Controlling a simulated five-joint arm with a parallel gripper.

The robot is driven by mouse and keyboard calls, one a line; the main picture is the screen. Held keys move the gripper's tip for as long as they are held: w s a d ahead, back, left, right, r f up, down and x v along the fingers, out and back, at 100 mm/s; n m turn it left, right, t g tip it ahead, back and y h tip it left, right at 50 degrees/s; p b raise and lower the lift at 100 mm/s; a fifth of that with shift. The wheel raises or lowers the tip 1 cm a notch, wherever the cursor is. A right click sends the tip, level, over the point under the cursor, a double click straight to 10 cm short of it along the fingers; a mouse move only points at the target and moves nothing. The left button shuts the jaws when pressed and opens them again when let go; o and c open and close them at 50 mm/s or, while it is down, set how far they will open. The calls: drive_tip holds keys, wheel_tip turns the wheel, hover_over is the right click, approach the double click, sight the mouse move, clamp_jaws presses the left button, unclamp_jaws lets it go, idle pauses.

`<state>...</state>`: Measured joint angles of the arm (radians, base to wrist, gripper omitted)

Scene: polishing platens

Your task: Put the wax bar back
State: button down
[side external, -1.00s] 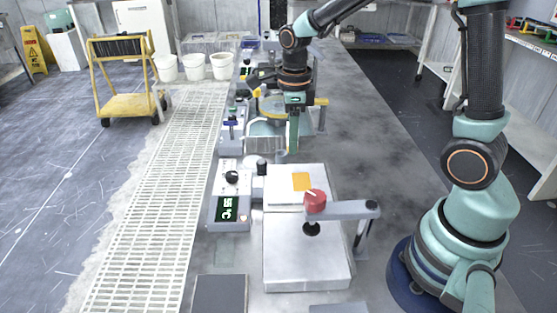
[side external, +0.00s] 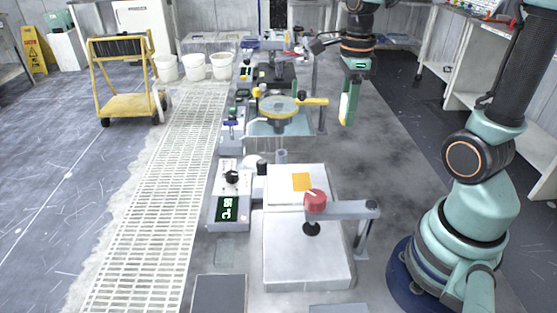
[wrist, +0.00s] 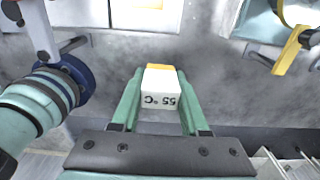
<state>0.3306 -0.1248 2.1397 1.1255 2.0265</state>
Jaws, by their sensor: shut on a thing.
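My gripper (side external: 345,121) hangs over the bare grey bench, to the right of the polishing machine with the yellow ring, in the side external view. Its green jaws (wrist: 159,73) are shut on the wax bar. The wax bar (wrist: 158,88) is a white block with a yellow end and a "55 °C" label facing the wrist camera. In the side external view a narrow pale and yellow strip of the wax bar (side external: 344,108) shows between the jaws. It appears to be held clear of the bench.
A white plate unit (side external: 308,255) with an orange square (side external: 302,181) and a red-knobbed arm (side external: 340,207) stands in front. A polishing machine (side external: 280,128) with a yellow ring (side external: 280,107) is behind it. The bench (side external: 390,150) on the right is clear.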

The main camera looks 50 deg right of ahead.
sight(341, 187)
drive_tip(key=f, duration=0.6)
drive_tip(key=s+f, duration=0.1)
drive_tip(key=f, duration=0.6)
drive_tip(key=d+f, duration=0.1)
drive_tip(key=f, duration=0.5)
drive_tip(key=shift+s+f, duration=0.15)
drive_tip(key=shift+f, duration=0.2)
drive_tip(key=shift+c, duration=2.1)
unclamp_jaws()
drive_tip(key=shift+r, duration=0.1)
